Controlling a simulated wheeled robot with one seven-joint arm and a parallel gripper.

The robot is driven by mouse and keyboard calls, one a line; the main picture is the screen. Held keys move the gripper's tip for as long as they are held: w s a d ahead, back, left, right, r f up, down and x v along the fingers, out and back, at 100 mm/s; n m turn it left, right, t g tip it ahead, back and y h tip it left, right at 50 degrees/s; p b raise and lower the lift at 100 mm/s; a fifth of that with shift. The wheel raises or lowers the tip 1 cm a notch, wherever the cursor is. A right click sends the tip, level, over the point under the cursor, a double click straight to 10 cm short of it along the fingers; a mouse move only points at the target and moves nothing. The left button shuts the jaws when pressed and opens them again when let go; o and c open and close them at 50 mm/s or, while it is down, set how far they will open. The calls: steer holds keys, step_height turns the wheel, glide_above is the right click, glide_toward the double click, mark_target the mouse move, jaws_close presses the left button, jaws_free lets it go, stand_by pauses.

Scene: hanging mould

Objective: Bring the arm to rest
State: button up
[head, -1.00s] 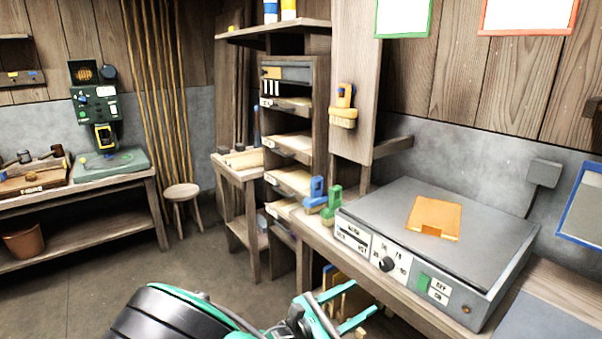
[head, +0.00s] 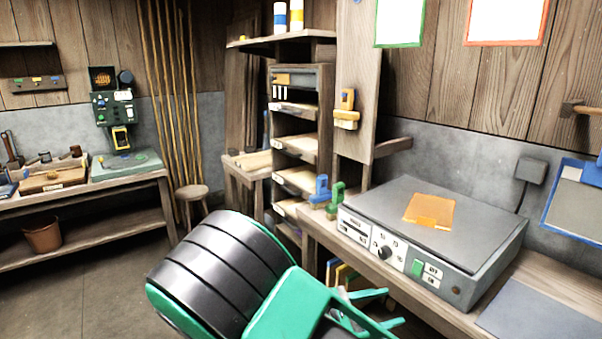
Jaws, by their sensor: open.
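My gripper (head: 388,307) shows at the bottom of the head view, in front of the workbench edge. Its green fingers point to the right and stand apart, with nothing seen between them. My thick black and green arm links fill the bottom middle of the view and hide part of the floor and the bench front. An orange mould-like sheet (head: 430,209) lies flat on the grey hot-plate box (head: 475,228), beyond and above my gripper in the picture.
The workbench edge (head: 385,283) runs close to my gripper. Blue and green clamps (head: 328,194) stand at the hot-plate's left. A drawer rack (head: 296,143), a stool (head: 191,192) and a left bench (head: 100,192) stand farther back. The floor (head: 100,290) at left is clear.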

steer(key=s+d+r+m+g+y, duration=0.2)
steer(key=s+d+m+g+y, duration=0.15)
steer(key=d+m, duration=0.4)
steer(key=s+d+r+m+g+y, duration=0.1)
steer(key=s+d+m+g+y, duration=0.3)
steer(key=d, duration=0.6)
steer(key=s+d+r+m+y, duration=0.1)
steer(key=s+r+m+y, duration=0.1)
steer(key=s, duration=0.4)
steer(key=s+d+r+m+t+y, duration=0.1)
steer(key=s+r+m+y, duration=0.2)
steer(key=s+m, duration=0.3)
steer(key=s+d+r+m+y, duration=0.1)
steer(key=s+r+m+y, duration=0.1)
steer(key=s+r+m, duration=0.2)
steer(key=s+m, duration=0.1)
steer(key=s, duration=0.1)
steer(key=shift+s+d, duration=0.3)
steer(key=shift+s, duration=0.1)
steer(key=shift+t+y, duration=0.25)
steer(key=shift+w+f, duration=0.2)
steer(key=shift+w, duration=0.45)
